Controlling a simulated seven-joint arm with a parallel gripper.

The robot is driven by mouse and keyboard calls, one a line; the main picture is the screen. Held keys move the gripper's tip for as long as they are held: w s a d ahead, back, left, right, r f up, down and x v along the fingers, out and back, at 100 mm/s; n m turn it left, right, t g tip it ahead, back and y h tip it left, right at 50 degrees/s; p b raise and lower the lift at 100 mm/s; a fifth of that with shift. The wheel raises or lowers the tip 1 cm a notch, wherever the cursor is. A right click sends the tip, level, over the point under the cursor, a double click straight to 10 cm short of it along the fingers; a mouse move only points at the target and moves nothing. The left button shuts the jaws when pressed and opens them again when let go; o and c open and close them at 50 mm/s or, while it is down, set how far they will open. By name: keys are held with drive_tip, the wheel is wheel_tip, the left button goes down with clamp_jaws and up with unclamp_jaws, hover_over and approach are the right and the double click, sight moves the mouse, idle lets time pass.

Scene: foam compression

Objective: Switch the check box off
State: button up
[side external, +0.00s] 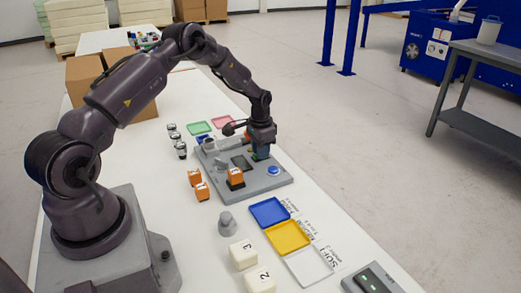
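A grey box (358,284) with a dark top and small green lights sits at the bottom right, cut off by the picture edge; it may be the check box, and I cannot read any label on it. My gripper (261,153) points down over the far right part of a grey board (262,186), well away from that box. The fingers are small and dark here, so I cannot tell if they are open or shut. A blue round button (274,170) is on the board, just in front of my gripper.
An orange cube (236,175) stands on the board; two more (195,178) lie left of it. Blue (269,211), yellow (288,236) and white (308,265) trays line the right table edge. Numbered cream cubes (243,254) and a grey knob-like piece (227,224) stand nearby.

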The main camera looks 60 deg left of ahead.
drive_tip(key=shift+w+g, duration=0.2)
drive_tip(key=shift+g, duration=0.8)
drive_tip(key=shift+c, duration=0.3)
drive_tip(key=o, duration=0.9)
drive_tip(key=r, duration=0.4)
drive_tip(key=w+r, duration=0.1)
drive_tip(key=r, duration=0.3)
drive_tip(key=w+r, duration=0.1)
drive_tip(key=r, duration=0.3)
drive_tip(key=shift+w+r, duration=0.2)
drive_tip(key=shift+r, duration=0.2)
